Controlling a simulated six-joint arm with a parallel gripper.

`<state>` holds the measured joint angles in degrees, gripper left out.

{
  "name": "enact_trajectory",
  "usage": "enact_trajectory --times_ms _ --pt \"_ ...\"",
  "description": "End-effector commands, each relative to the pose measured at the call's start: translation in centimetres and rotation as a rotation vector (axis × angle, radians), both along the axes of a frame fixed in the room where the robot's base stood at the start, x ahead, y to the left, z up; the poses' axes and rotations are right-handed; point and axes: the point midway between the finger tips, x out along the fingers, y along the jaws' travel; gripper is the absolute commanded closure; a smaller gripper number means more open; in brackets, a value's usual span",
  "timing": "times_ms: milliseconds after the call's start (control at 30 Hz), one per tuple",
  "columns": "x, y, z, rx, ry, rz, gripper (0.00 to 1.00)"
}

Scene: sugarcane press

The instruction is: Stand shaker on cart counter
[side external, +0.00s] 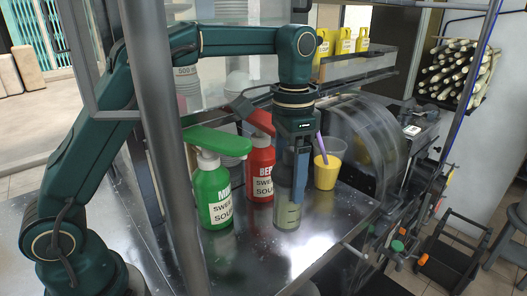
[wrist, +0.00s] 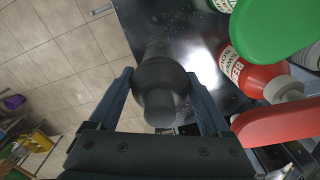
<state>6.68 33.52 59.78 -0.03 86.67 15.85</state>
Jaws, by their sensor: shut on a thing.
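The shaker (side external: 287,214) is a grey, see-through cup with faint marks, upright at the front of the metal cart counter (side external: 240,270). Its base looks on or just above the counter; I cannot tell which. My gripper (side external: 293,182) points down from above and is shut on the shaker, hiding its upper part. In the wrist view the shaker (wrist: 161,88) appears dark, with a rounded cap, between the two blue-grey fingers.
A green sauce bottle (side external: 213,195) and a red sauce bottle (side external: 260,172) stand left of the shaker. A cup of yellow juice (side external: 327,172) with a purple straw stands behind right. The press drum (side external: 365,140) is farther right. A grey post (side external: 165,130) crosses the foreground.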

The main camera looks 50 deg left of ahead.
Motion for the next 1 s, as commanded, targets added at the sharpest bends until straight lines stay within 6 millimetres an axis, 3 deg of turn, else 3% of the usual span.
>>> enact_trajectory --times_ms 333,600,1000 --pt "0.0 0.0 -2.7 -0.001 0.000 0.000 0.74" --pt "-0.1 0.0 -6.0 -0.001 0.001 0.000 0.74" --pt "0.0 0.0 -6.4 -0.001 -0.002 0.000 0.74"
